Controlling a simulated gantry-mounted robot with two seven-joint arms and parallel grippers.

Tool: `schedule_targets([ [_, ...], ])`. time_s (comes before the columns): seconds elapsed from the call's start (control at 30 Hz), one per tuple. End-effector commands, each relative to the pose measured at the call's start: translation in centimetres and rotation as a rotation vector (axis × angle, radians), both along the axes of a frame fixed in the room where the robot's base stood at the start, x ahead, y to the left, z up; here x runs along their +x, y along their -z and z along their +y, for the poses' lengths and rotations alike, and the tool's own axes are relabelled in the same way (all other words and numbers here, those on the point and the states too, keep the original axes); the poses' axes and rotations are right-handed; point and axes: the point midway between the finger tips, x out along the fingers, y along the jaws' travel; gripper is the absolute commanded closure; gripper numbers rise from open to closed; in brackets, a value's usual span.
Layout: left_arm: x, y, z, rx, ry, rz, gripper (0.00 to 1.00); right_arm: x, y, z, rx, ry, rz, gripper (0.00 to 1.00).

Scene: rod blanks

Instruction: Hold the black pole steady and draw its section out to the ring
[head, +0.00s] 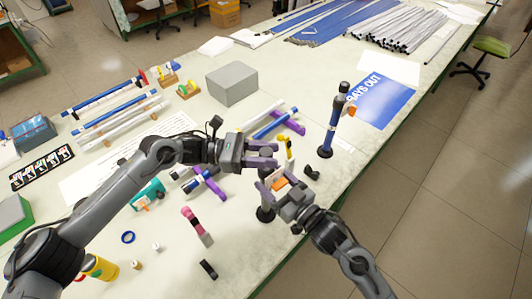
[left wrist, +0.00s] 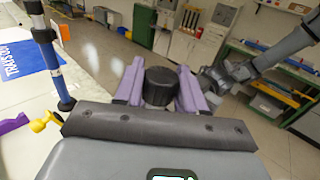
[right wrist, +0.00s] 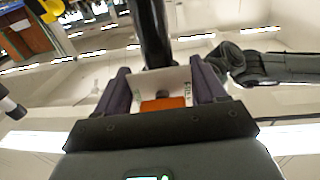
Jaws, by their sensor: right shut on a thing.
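The black pole (head: 265,213) stands upright on the table near its front edge; much of it is hidden by my grippers. My right gripper (head: 274,181) is shut on a white collar with an orange patch (right wrist: 165,103) at the pole. The dark shaft (right wrist: 150,35) runs off beyond the fingers in the right wrist view. My left gripper (head: 270,154) is higher. In the left wrist view its purple fingers stand apart, one on each side of a round black cap (left wrist: 160,86); I cannot tell whether they touch it. A blue ring (head: 128,237) lies on the table.
A blue pole with an orange clamp (head: 333,125) stands upright behind to the right. A grey box (head: 231,85), a yellow part (head: 287,145) and a pink-and-grey rod (head: 197,226) are around my arms.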

Motion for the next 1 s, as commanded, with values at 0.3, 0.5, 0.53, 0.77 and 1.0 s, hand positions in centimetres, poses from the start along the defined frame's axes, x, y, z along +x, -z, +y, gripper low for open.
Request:
schedule_targets([
  [0.3, 0.1, -0.2, 0.0, 0.0, -0.001, -0.001, 1.0, 0.0, 0.0, 0.0, -0.001, 0.0, 0.001, 0.74],
  [0.5, 0.1, -4.1, 0.1, -0.001, 0.0, -0.007, 1.0, 0.0, 0.1, 0.0, -0.001, 0.0, 0.0, 0.74],
  [0.53, 0.1, -5.0, 0.1, -0.001, 0.0, -0.009, 1.0, 0.0, 0.1, 0.0, -0.002, 0.0, 0.001, 0.74],
  [0.77, 0.1, -10.6, 0.1, -0.002, -0.001, -0.007, 1.0, 0.0, 0.1, 0.0, -0.002, 0.0, 0.001, 0.74],
  [1.0, 0.1, -12.2, 0.1, -0.001, -0.003, -0.002, 1.0, 0.0, 0.1, 0.0, -0.001, 0.0, 0.002, 0.74],
])
